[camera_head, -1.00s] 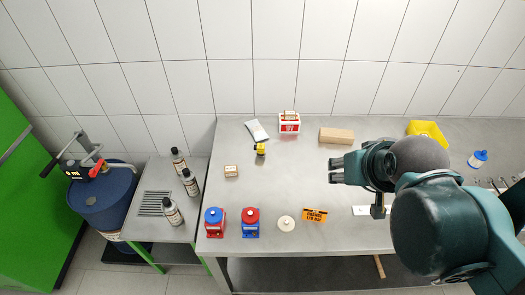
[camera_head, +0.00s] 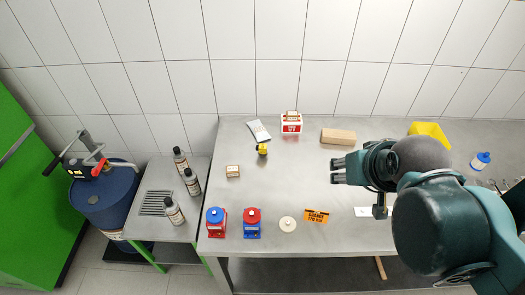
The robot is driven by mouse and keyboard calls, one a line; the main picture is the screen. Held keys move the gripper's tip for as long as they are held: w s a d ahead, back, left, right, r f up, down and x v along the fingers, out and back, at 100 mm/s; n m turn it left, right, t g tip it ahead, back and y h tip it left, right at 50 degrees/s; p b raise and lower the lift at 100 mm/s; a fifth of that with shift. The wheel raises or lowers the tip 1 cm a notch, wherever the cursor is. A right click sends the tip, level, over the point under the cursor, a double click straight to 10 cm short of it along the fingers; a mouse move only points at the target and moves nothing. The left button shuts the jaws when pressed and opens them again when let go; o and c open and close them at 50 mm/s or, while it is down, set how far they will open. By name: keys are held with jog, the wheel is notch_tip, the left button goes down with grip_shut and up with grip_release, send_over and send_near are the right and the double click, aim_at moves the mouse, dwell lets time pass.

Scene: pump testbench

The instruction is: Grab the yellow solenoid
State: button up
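The small yellow solenoid (camera_head: 262,150), with a dark part, sits on the grey metal table (camera_head: 270,185) in the left half of its top, toward the back. My gripper (camera_head: 335,172) is right of the solenoid and a little nearer the front, clearly apart from it. Its two fingers point left with a gap between them, and nothing shows in the gap.
A grey-white packet (camera_head: 258,130) lies just behind the solenoid. A red-and-white box (camera_head: 291,124), a cardboard box (camera_head: 338,136) and a small box (camera_head: 232,172) stand around. Red and blue units (camera_head: 252,224) are at the front. Table between gripper and solenoid is clear.

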jog(key=shift+w, duration=1.1)
jog(key=n+g, duration=0.7)
jog(key=n, duration=0.9)
send_over(263, 146)
notch_tip(263, 146, down, 19)
jog(key=shift+s+d+r+b, duration=0.1)
jog(key=shift+s+r+b, duration=0.05)
jog(key=shift+b, duration=0.2)
jog(key=shift+a+f, duration=0.2)
jog(key=shift+f, duration=0.15)
jog(key=shift+f, duration=0.1)
jog(key=shift+f, duration=1.2)
